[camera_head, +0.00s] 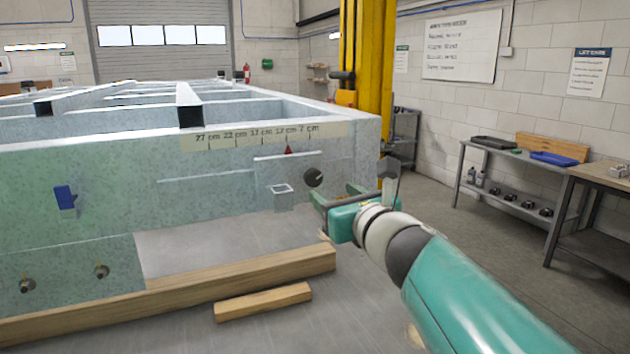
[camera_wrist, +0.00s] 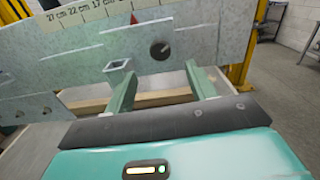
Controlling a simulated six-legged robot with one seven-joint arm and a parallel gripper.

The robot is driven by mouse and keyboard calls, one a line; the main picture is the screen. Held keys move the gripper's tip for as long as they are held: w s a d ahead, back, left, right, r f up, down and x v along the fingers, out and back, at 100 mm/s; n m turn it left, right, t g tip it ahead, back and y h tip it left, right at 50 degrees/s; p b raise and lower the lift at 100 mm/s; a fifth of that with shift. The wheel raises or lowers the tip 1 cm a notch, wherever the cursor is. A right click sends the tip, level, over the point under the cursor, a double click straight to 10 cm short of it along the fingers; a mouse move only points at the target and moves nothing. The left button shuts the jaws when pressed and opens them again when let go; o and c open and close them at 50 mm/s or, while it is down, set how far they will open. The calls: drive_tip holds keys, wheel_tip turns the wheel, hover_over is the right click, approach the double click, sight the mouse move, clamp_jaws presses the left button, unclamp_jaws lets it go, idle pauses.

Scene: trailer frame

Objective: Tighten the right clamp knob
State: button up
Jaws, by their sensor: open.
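A round dark knob (camera_head: 314,177) sits on the front face of the trailer frame (camera_head: 100,180), near its right end. It also shows in the wrist view (camera_wrist: 159,49), beyond and above the gap between my fingers. My gripper (camera_head: 336,197) is in front of the frame's right end, just right of and below the knob. In the wrist view its two green fingers (camera_wrist: 162,84) are spread apart with nothing between them. The fingers look apart from the knob. A small square bracket (camera_head: 283,190) juts from the face left of the knob.
A scale with a red pointer (camera_head: 288,150) is above the knob. A blue part (camera_head: 65,197) and two round fittings (camera_head: 101,271) are at left. Wooden beams (camera_head: 230,280) lie below the frame. A yellow column (camera_head: 374,70) stands behind; a workbench (camera_head: 520,158) is at right, with clear floor before it.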

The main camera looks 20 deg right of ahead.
sight(315, 179)
drive_tip(key=w, duration=0.8)
drive_tip(key=shift+w, duration=0.3)
drive_tip(key=c, duration=1)
